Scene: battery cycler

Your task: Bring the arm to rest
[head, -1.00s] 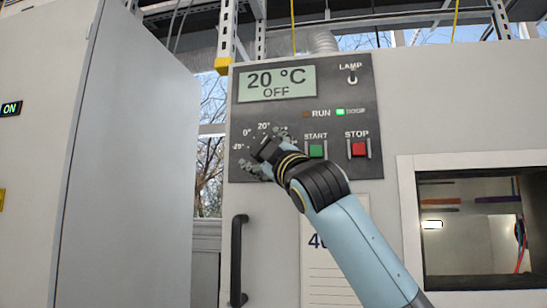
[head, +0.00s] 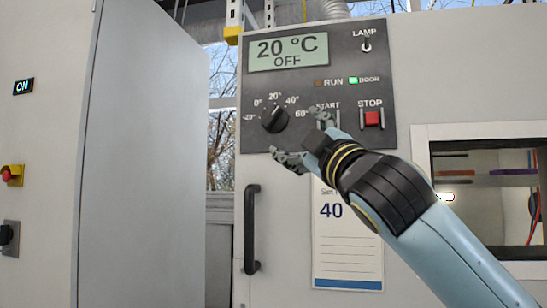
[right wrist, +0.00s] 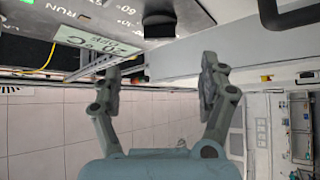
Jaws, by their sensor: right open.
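My right gripper (head: 299,138) is open and empty in front of the control panel (head: 308,156), just below and right of the black temperature knob (head: 275,119). A gap shows between the gripper and the knob. It partly hides the START button area. In the right wrist view the two fingers (right wrist: 160,74) stand wide apart with nothing between them, and the knob (right wrist: 159,33) is beyond them. The display (head: 288,51) reads 20 °C and OFF. My left gripper is out of view.
Right of the gripper are the red STOP button (head: 372,118) and a window (head: 485,180). A black door handle (head: 251,228) and a paper sheet marked 40 (head: 347,255) are below. A large grey door (head: 145,160) stands at left, beside a red button (head: 8,174).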

